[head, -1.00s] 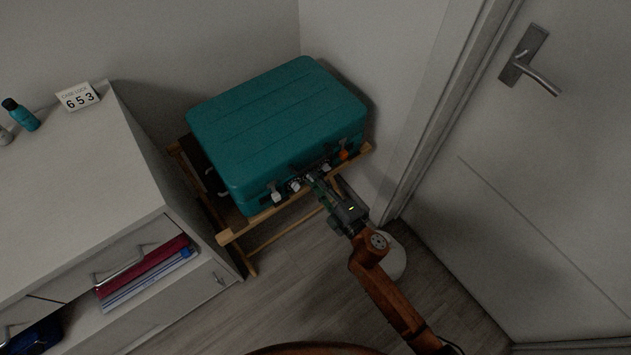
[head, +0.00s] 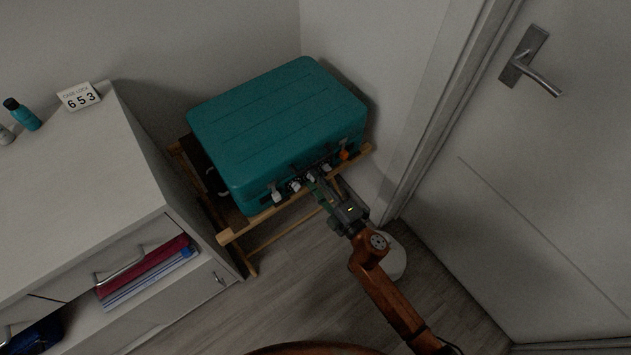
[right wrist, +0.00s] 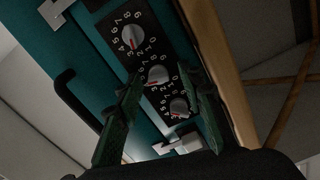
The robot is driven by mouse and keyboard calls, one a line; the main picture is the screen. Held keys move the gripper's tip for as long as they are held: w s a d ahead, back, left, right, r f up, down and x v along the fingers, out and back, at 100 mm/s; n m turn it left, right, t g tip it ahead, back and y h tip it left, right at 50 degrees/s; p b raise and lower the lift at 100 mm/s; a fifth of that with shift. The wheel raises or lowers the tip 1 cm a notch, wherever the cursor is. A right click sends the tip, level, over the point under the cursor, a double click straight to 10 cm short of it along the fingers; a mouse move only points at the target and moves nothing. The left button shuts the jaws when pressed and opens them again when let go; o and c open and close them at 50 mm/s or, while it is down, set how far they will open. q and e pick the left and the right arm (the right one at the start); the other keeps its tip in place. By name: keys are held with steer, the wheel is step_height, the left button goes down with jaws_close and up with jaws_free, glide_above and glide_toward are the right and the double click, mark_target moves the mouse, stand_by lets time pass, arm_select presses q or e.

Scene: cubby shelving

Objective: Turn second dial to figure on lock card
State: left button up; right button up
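The lock card (head: 79,96) stands on the white cabinet and reads 653. The teal suitcase (head: 275,118) lies closed on a wooden rack, with its lock dials (head: 295,186) on the front side. The right wrist view shows three numbered dials: one dial (right wrist: 132,38) at the top, the middle dial (right wrist: 157,75), and a lower dial (right wrist: 180,106). Each has a pale knob with a red mark; I cannot read the exact settings. My right gripper (head: 313,181) is at the dials. Its fingers (right wrist: 163,78) are apart, one on each side of the middle dial; contact is unclear. My left gripper is out of view.
The wooden rack (head: 240,230) runs under and in front of the suitcase. An orange tag (head: 344,155) is at the suitcase's right front. The white cabinet (head: 70,190) stands left, holding a teal bottle (head: 22,115). A door (head: 560,180) is on the right.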

steer(key=shift+d, duration=0.1)
steer(key=v, duration=1.2)
stand_by(0.4)
